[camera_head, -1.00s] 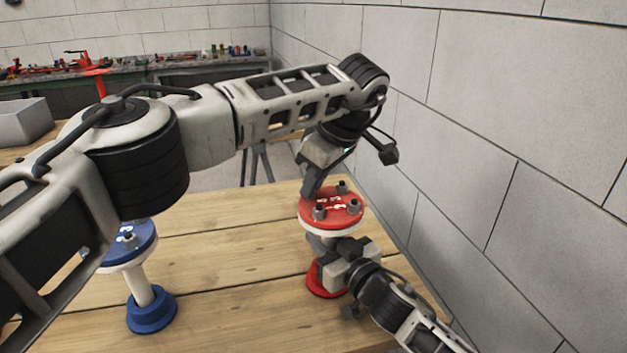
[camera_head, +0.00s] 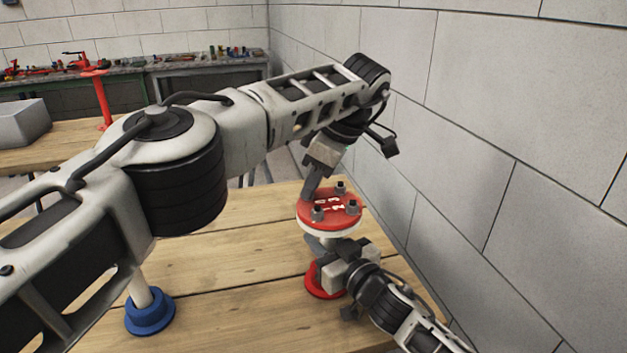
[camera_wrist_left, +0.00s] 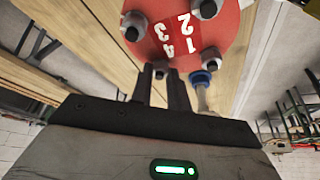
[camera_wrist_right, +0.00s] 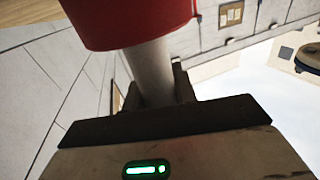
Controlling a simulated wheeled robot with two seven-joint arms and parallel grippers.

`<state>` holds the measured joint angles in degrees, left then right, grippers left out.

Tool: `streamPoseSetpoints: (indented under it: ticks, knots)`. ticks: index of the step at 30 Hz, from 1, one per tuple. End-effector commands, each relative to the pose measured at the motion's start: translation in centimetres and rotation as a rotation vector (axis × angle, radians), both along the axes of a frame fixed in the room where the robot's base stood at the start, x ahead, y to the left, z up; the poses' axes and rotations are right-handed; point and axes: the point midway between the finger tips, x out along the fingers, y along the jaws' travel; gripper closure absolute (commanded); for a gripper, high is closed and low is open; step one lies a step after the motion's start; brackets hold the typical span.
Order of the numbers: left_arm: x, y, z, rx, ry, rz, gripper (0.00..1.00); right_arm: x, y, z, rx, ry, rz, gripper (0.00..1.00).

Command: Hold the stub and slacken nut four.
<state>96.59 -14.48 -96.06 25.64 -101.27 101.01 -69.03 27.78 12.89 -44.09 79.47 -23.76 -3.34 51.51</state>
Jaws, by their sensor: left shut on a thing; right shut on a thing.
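The red flange (camera_head: 318,216) with white numerals tops a white stub standing on a red base (camera_head: 318,284). Several grey nuts sit on its face. My left gripper (camera_head: 309,192) reaches down from above to the flange's far-left edge. In the left wrist view, its fingers are shut on nut four (camera_wrist_left: 160,67), beside the numeral 4; they partly hide it. My right gripper (camera_head: 322,246) comes in from the lower right, below the flange. In the right wrist view, it is shut on the white stub (camera_wrist_right: 151,72), under the red flange (camera_wrist_right: 128,20).
A blue base (camera_head: 149,313) with a white stub stands on the wooden table (camera_head: 235,290) at left, its top hidden behind my left arm. A block wall (camera_head: 520,150) rises close on the right. A cluttered workbench (camera_head: 205,65) stands at the back.

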Motion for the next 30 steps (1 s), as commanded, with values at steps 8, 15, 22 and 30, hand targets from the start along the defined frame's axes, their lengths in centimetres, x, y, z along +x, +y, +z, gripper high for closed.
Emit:
streamPoseSetpoints:
  ticks: [8, 15, 22, 30]
  knots:
    - [-0.01, 0.01, 0.04, 0.001, 0.000, -0.001, 0.61, 0.06, -0.08, -0.03, -0.001, 0.001, -0.002, 1.00]
    - [-0.01, 0.02, 0.02, 0.000, 0.000, -0.001, 0.61, 0.05, -0.08, -0.04, -0.001, 0.001, -0.002, 1.00]
    - [0.01, 0.09, 0.00, 0.000, 0.001, -0.061, 0.61, 0.04, -0.07, -0.04, -0.001, 0.001, -0.002, 1.00]
    - [-0.26, 0.28, -0.01, -0.001, 0.001, -0.313, 0.61, 0.04, -0.07, -0.04, -0.001, 0.000, -0.002, 1.00]
